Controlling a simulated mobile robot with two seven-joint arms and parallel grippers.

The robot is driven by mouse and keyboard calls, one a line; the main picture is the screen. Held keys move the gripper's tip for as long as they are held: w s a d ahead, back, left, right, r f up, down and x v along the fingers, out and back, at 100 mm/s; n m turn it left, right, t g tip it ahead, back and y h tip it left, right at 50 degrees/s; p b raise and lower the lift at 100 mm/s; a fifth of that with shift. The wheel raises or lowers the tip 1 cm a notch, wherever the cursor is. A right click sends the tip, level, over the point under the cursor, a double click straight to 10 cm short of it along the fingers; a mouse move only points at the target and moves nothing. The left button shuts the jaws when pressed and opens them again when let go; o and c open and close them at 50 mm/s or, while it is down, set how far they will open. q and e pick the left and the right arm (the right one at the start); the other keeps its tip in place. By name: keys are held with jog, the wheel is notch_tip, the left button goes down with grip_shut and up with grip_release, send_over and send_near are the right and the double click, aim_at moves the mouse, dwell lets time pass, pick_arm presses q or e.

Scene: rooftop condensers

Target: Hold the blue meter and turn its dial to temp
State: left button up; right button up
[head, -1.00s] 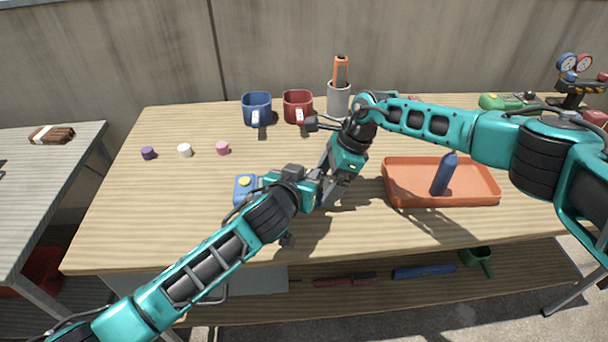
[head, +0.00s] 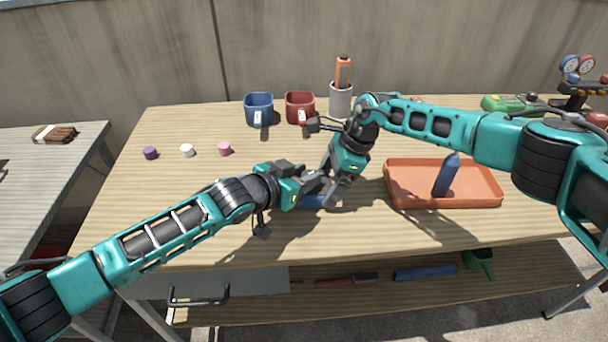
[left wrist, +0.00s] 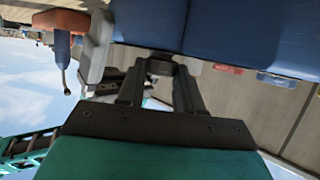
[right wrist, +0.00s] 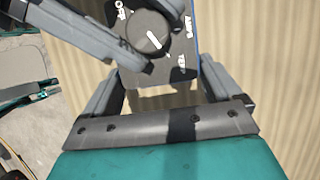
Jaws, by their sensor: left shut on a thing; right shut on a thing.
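The blue meter (head: 314,202) shows only partly in the head view, below my two grippers, which meet in the middle of the table. My left gripper (head: 316,185) is shut on its body, which looms blue across the top of the left wrist view (left wrist: 235,30). My right gripper (head: 330,182) is shut on the round dial (right wrist: 148,30) on the meter's dark face. Labels OFF, AMPS and one that seems to read TEMP surround the dial. Its white mark slants down and right, roughly toward TEMP. The grippers hide most of the meter in the head view.
An orange tray (head: 420,203) with a dark blue bottle (head: 446,176) stands right of the grippers. Several small caps, including a pink one (head: 224,149), lie at left.

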pick_arm(q)
jog(key=shift+s+d, duration=0.15)
pick_arm(e)
jog(key=shift+s+f, duration=0.1)
jog(key=shift+f, duration=0.15)
pick_arm(q)
jog(key=o, duration=1)
jog(key=shift+o, duration=0.2)
jog(key=v, duration=1.2)
pick_arm(e)
jog(key=o, duration=1.1)
pick_arm(q)
jog(key=shift+r, duration=0.1)
